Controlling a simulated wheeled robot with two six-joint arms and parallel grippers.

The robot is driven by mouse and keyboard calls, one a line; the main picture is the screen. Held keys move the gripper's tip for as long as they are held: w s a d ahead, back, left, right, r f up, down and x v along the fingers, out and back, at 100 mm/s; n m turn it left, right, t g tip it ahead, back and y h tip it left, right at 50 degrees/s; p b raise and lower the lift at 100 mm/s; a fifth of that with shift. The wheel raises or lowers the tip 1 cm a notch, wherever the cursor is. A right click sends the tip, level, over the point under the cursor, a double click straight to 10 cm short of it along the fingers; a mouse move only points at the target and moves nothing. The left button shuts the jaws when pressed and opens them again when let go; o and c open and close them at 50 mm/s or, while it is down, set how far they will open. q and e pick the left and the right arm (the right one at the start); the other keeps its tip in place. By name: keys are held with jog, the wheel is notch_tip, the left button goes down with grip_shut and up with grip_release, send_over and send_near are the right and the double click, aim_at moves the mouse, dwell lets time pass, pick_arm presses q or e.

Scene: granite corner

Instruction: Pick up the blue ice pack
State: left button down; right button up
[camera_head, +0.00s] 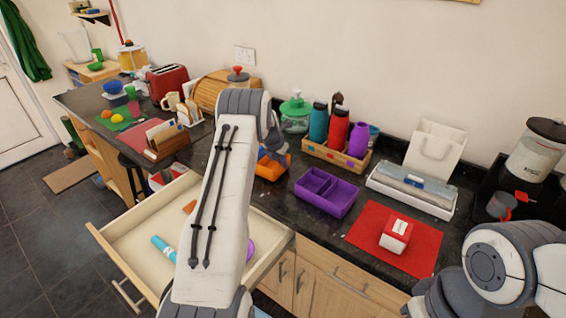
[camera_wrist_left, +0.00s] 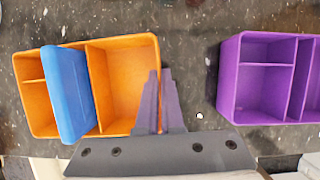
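The blue ice pack (camera_wrist_left: 68,92) stands in the orange divided box (camera_wrist_left: 120,75) in the left wrist view, rising above its rim and set a little askew. In the head view the orange box (camera_head: 270,171) is mostly behind my left arm, and only a bit of blue shows there. My left gripper (camera_wrist_left: 160,75) is over the right edge of the orange box, to the right of the ice pack and apart from it. My right gripper is out of view; only my right arm shows at lower right.
A purple divided box (camera_head: 327,192) stands right of the orange one. A red mat (camera_head: 365,233) lies further right. An open drawer (camera_head: 135,235) juts out below the counter.

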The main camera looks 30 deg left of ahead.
pick_arm(q)
jog(key=shift+w+f, duration=0.1)
jog(key=shift+f, duration=0.25)
jog(key=c, duration=1.1)
grip_release()
jog(key=shift+f, duration=0.15)
